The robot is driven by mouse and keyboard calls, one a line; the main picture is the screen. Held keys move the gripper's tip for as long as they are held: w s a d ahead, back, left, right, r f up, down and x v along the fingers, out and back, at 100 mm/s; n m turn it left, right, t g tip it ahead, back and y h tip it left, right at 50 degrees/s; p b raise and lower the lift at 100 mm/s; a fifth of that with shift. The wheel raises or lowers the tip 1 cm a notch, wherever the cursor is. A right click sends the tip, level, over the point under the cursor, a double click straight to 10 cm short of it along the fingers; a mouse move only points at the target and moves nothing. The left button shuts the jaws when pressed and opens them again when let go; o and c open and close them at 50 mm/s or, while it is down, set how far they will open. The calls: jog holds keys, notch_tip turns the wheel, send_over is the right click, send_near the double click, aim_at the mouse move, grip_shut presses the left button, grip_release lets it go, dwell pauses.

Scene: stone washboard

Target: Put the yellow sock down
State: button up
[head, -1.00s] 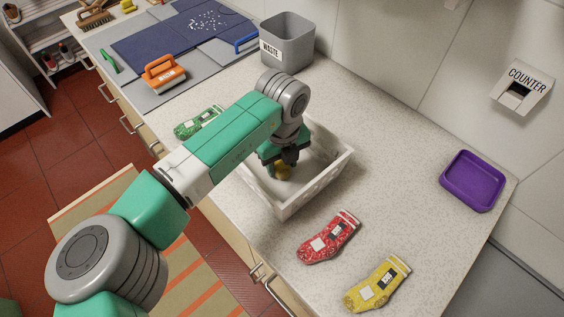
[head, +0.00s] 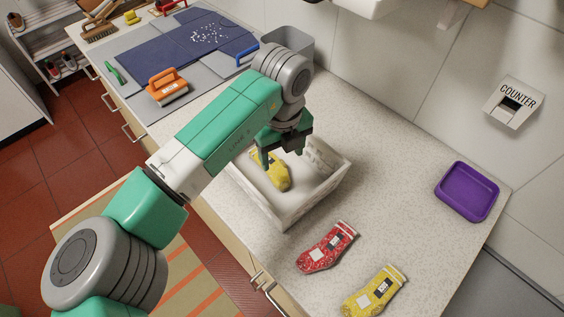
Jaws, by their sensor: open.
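A yellow sock (head: 278,177) lies inside the white basket (head: 287,218) on the counter, partly hidden by my gripper. My gripper (head: 284,158) is open just above this sock, over the basket; I cannot tell whether a finger still touches it. A second yellow sock (head: 375,291) with a label lies flat on the counter at the lower right, apart from the basket.
A red sock (head: 327,248) lies between the basket and the second yellow sock. A purple tray (head: 467,191) sits at the right edge. A grey bin (head: 297,54) stands behind my arm. The counter between basket and tray is clear.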

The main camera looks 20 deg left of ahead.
notch_tip(320, 180, up, 4)
jog(key=shift+f, duration=0.25)
